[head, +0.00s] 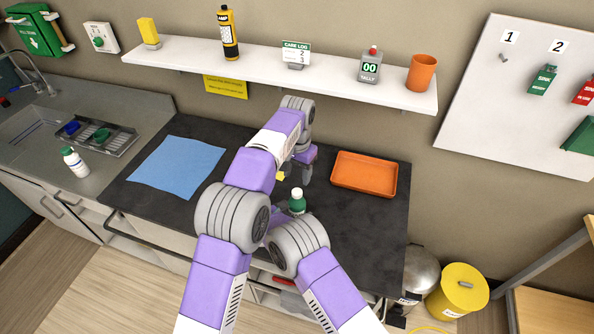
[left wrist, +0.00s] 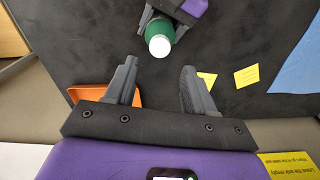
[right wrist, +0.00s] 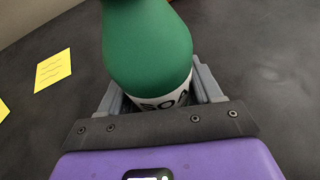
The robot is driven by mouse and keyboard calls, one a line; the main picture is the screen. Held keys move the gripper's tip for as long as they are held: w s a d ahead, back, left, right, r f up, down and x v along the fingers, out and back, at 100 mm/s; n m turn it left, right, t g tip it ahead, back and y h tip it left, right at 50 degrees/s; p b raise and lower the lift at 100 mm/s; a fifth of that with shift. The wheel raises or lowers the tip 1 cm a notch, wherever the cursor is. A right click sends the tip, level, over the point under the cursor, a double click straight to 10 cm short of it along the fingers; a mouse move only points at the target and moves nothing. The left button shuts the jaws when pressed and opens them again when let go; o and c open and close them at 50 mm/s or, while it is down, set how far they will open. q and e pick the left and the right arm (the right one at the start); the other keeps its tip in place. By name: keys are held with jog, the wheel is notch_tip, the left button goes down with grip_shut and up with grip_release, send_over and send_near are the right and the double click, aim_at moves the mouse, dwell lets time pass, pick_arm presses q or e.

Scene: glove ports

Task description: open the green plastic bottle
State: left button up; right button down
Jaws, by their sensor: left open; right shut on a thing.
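The green plastic bottle (head: 297,203) stands on the dark counter in the head view, with a white cap (head: 297,191) on top. In the right wrist view the green bottle (right wrist: 148,45) fills the space between the fingers of my right gripper (right wrist: 155,95), which is shut on its body over a white label. My left gripper (left wrist: 158,85) is open and empty. In the left wrist view the bottle's white cap (left wrist: 159,45) lies beyond the fingertips, apart from them. In the head view my left gripper (head: 296,172) is behind the bottle and partly hidden.
An orange tray (head: 364,190) lies right of my left gripper. A blue cloth (head: 176,167) lies to the left. Yellow notes (left wrist: 246,76) lie on the counter. A white bottle (head: 74,163) stands by the sink. The shelf (head: 330,85) with several items runs along the wall.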

aim_at(297, 192)
pick_arm(q)
jog(key=shift+r+m, duration=0.15)
jog(key=shift+m, duration=0.85)
jog(key=shift+f, duration=3.9)
grip_shut()
jog(key=n, duration=0.6)
jog(key=shift+n, duration=0.4)
jog(key=shift+o, duration=0.4)
grip_release()
